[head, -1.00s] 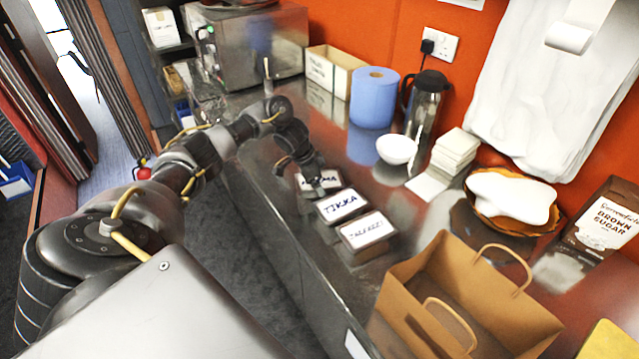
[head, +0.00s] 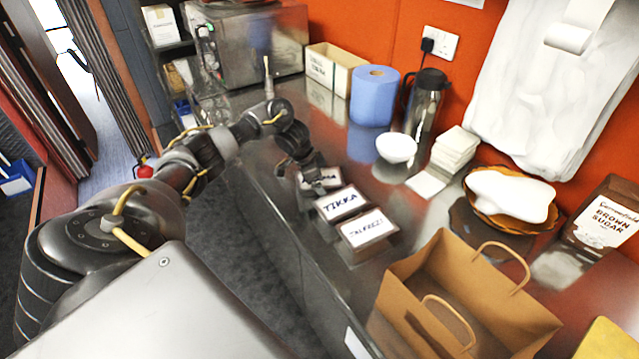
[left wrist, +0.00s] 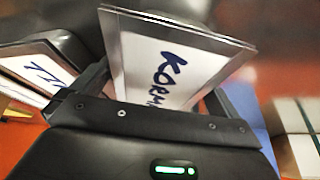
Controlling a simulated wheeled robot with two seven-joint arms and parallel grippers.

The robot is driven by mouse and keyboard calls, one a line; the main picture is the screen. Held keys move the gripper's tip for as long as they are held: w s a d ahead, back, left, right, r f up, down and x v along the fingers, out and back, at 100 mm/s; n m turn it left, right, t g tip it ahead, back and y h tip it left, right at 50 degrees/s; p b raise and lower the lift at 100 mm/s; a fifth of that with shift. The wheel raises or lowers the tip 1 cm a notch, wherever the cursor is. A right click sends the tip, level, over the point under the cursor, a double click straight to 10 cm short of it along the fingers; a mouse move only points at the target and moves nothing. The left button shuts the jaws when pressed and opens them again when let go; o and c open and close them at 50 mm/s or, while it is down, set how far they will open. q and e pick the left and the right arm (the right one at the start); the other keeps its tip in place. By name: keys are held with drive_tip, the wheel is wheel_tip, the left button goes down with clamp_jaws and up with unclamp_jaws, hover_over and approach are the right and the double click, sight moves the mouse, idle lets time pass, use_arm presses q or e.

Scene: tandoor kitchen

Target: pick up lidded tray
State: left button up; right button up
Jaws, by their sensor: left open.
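Three lidded trays with white labels stand in a row on the steel counter: the KORMA tray (head: 326,178), the TIKKA tray (head: 342,205) and the JALFREZI tray (head: 367,229). My left gripper (head: 306,187) is at the KORMA tray, the farthest of the three, and partly hides it. In the left wrist view the KORMA tray (left wrist: 165,75) lies between the open fingers of my left gripper (left wrist: 160,90). The TIKKA tray (left wrist: 38,72) shows just outside the left finger. Contact between fingers and tray cannot be told. My right gripper is not in view.
A brown paper bag (head: 415,290) stands open at the near right. Behind the trays are a white bowl (head: 396,148), stacked white cartons (head: 455,148), a blue paper roll (head: 374,97) and a flask (head: 426,105). The counter's front edge runs close beside the trays.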

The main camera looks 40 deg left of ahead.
use_arm(q)
drive_tip(key=c, duration=1.3)
drive_tip(key=shift+o, duration=0.2)
drive_tip(key=shift+w+r+b, duration=0.1)
drive_tip(key=shift+r+b, duration=0.25)
drive_tip(key=shift+r, duration=0.05)
wheel_tip(320, 180, up, 2)
drive_tip(key=shift+r+b, duration=0.15)
drive_tip(key=shift+b, duration=0.4)
drive_tip(key=s+r, duration=0.1)
drive_tip(key=r, duration=0.1)
drive_tip(key=s+d+r, duration=0.1)
drive_tip(key=s+r, duration=0.1)
drive_tip(key=s+r+p, duration=0.1)
drive_tip(key=r, duration=0.1)
drive_tip(key=shift+s+d+r, duration=0.2)
drive_tip(key=shift+d+r, duration=0.05)
drive_tip(key=s+d+r, duration=0.4)
drive_tip(key=s, duration=0.5)
drive_tip(key=s+d+m+h, duration=0.1)
drive_tip(key=d+m, duration=0.2)
drive_tip(key=d, duration=1.5)
drive_tip(key=shift+s+r+g, duration=0.35)
drive_tip(key=shift+r+g, duration=0.05)
